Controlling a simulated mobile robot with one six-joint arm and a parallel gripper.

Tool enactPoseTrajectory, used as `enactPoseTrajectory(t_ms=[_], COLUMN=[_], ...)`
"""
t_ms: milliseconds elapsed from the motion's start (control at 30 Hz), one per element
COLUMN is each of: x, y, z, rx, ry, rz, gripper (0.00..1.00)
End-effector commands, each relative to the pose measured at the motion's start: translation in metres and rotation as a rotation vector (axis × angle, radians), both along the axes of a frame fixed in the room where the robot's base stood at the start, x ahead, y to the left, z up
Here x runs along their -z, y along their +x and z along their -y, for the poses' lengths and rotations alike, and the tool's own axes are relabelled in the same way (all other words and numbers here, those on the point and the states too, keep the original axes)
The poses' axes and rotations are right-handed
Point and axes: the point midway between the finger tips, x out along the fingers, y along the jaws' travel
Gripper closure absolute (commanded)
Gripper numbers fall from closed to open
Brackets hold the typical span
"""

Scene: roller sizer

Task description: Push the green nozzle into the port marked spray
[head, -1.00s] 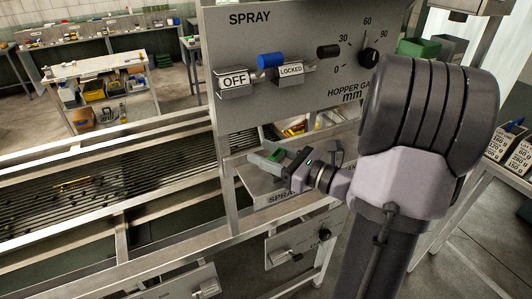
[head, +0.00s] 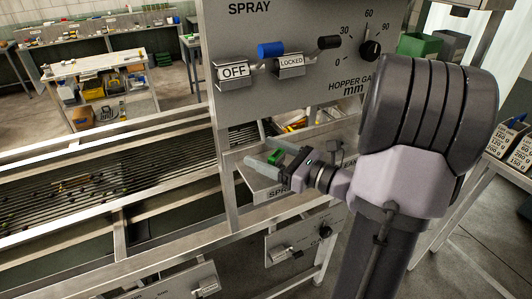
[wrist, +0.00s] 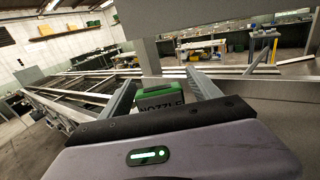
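The green nozzle (head: 276,157) is a small block with a green top, lying between the fingers of my gripper (head: 262,158). In the wrist view the nozzle (wrist: 153,97) shows a dark face lettered NOZZLE. The gripper fingers (wrist: 160,80) stand apart on either side of it, with a visible gap at least on the right, so the gripper looks open. Below the gripper, the tray front (head: 262,194) bears a label reading SPR, its end hidden by my gripper. The opening of the port itself cannot be made out.
The upright grey panel (head: 225,45) above holds a blue-knobbed lever (head: 270,50) at OFF, a black-knobbed lever (head: 330,42) at LOCKED and a dial (head: 370,50). A metal post (head: 228,190) stands just left of the tray. Rollers (head: 90,185) lie further left.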

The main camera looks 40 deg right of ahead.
Motion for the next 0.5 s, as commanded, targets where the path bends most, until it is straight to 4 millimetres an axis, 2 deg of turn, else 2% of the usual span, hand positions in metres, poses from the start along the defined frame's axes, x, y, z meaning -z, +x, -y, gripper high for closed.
enactPoseTrajectory(t_ms=[267,367,500], x=[0.0,0.001,0.001], y=[-0.007,-0.024,-0.063], z=[0.003,0.009,0.02], rx=[0.002,0.006,0.008], ry=[0.0,0.0,0.0], rz=[0.0,0.0,0.0], gripper=[0.28,0.28,0.28])
